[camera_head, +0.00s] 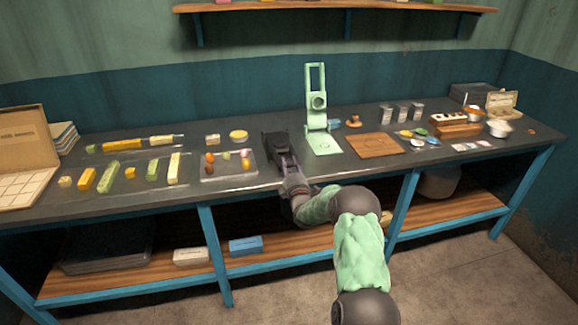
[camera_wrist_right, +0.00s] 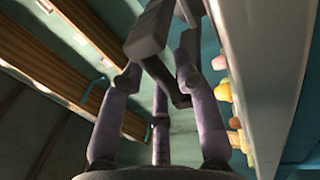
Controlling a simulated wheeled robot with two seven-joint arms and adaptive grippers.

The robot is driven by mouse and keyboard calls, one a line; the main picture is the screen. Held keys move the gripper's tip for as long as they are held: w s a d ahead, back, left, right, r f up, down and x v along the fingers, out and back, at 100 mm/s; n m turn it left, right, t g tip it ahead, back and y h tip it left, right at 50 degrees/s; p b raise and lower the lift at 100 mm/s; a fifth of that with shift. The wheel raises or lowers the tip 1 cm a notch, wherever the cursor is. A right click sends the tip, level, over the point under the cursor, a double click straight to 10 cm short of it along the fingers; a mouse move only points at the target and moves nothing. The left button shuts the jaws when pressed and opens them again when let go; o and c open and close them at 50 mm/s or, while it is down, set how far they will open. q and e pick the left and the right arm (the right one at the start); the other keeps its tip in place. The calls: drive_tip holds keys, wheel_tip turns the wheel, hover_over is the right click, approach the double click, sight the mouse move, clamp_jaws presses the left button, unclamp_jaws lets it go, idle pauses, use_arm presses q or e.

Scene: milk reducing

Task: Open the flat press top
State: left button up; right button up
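A dark flat press (camera_head: 275,145) sits on the grey table, left of the green upright press. Its top appears lowered, with a handle reaching toward the table's front edge. My right gripper (camera_head: 290,172) is at that handle, partly covering it. In the right wrist view, the fingers of my right gripper (camera_wrist_right: 158,78) stand on both sides of the dark handle (camera_wrist_right: 163,82), below the dark press body (camera_wrist_right: 148,32). Whether they touch or clamp the handle is unclear. My left gripper is not in view.
The green press (camera_head: 317,105) stands tall behind and right of my gripper. A clear tray (camera_head: 228,181) with colored pieces is close on the left, a wooden board (camera_head: 378,145) on the right. The table's front edge (camera_wrist_right: 265,80) runs close beside the fingers.

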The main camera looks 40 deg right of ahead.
clamp_jaws()
